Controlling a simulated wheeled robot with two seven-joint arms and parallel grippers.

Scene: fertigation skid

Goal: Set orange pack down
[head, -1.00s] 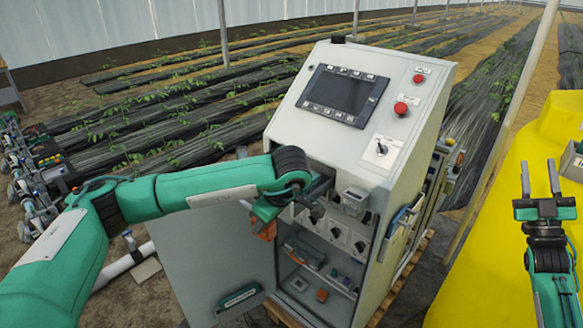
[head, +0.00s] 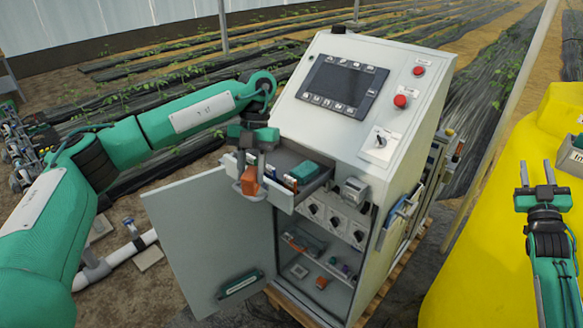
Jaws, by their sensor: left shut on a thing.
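The orange pack (head: 249,182) hangs below my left gripper (head: 249,165), which is shut on it. It is at the left front corner of an open grey drawer (head: 283,199) in the cabinet. From this view I cannot tell whether the pack touches the drawer. The drawer holds a teal pack (head: 304,173) at its right and some smaller items. My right gripper (head: 537,175) is open and empty, in front of the yellow tank.
The control cabinet (head: 335,100) has a screen and red buttons. Its lower door (head: 208,235) stands open at the left; shelves inside hold small parts (head: 322,283). A yellow tank (head: 500,220) is at the right.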

